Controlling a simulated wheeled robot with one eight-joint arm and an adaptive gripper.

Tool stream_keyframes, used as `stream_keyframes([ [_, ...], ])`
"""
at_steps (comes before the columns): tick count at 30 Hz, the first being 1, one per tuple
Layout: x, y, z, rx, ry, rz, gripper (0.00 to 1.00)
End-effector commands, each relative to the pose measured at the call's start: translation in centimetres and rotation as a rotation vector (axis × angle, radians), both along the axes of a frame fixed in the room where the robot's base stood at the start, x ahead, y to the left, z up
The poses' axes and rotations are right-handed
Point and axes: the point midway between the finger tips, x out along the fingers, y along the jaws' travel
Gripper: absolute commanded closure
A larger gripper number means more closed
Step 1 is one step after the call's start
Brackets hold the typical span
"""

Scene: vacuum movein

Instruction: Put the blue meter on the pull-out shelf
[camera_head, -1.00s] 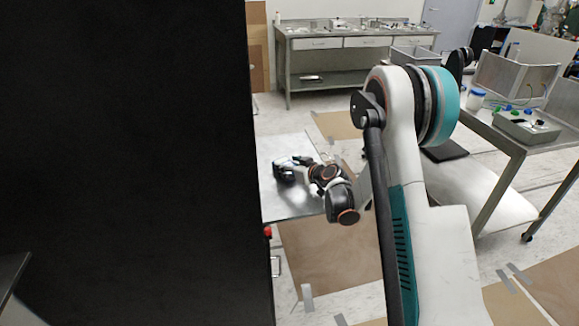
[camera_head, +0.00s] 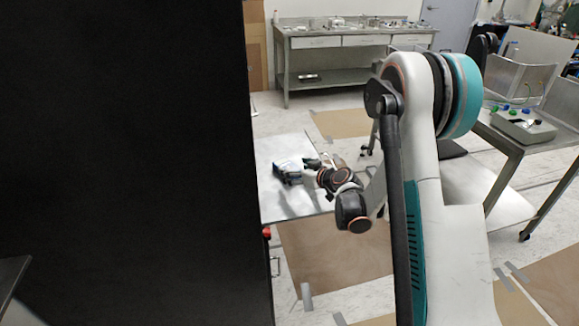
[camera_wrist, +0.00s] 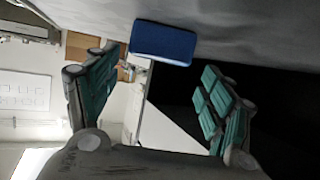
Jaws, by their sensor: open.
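The blue meter (camera_head: 284,168) rests on the grey metal pull-out shelf (camera_head: 290,145), beside the tall black cabinet. In the wrist view the meter (camera_wrist: 162,43) shows as a blue block against the grey shelf surface (camera_wrist: 240,28). My gripper (camera_head: 307,165) is just to the right of the meter, low over the shelf. In the wrist view my gripper (camera_wrist: 155,95) has its two green-padded fingers wide apart, with nothing between them. The meter lies beyond the fingertips and appears clear of them.
The black cabinet (camera_head: 125,160) fills the left side. A steel workbench (camera_head: 350,42) stands at the back. A table with a grey box (camera_head: 523,127) is at the right. The shelf's rear part is bare.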

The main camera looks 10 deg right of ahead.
Motion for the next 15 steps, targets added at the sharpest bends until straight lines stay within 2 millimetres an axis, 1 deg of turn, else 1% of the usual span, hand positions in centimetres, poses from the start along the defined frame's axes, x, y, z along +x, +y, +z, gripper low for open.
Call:
stream_keyframes([
  [1, -1.0, -0.5, 0.9, 0.0, 0.0, -0.001, 0.25],
  [6, -3.8, -1.6, 2.2, 0.0, -0.002, -0.002, 0.25],
  [10, -5.2, -2.2, 2.8, 0.0, -0.002, -0.002, 0.25],
  [15, -6.1, -2.4, 3.3, -0.001, 0.0, 0.0, 0.25],
])
